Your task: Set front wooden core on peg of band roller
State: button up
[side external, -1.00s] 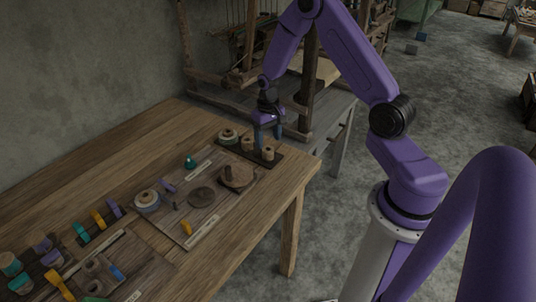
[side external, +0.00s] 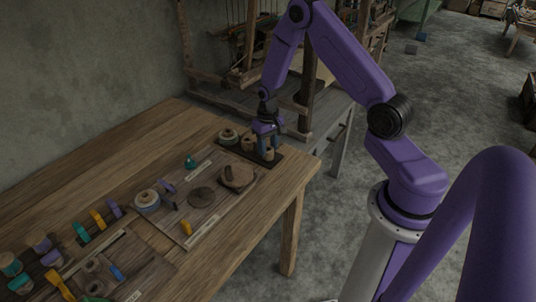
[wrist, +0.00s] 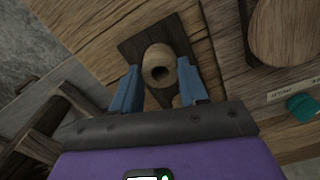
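The front wooden core (side external: 268,156), a pale hollow cylinder, stands upright on a dark holder (side external: 280,159) near the table's right end. My gripper (side external: 266,149) is lowered over it, pointing down. The fingers are apart, with a visible gap to the core on each side. A wooden disc with an upright peg (side external: 237,176) is on the board left of the holder; I cannot tell if it is the band roller.
The board (side external: 213,215) also carries a flat dark disc (side external: 201,196) and a pale roll (side external: 147,199). The loom (side external: 306,95) stands close behind.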

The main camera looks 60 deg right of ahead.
jog(key=shift+r, duration=2.8)
jog(key=shift+r, duration=0.25)
notch_tip(320, 180, up, 8)
jog(key=n, duration=0.4)
send_over(200, 189)
notch_tip(200, 189, down, 5)
jog(key=shift+w+f, duration=0.1)
jog(key=shift+f, duration=3)
jog(key=shift+f, duration=0.7)
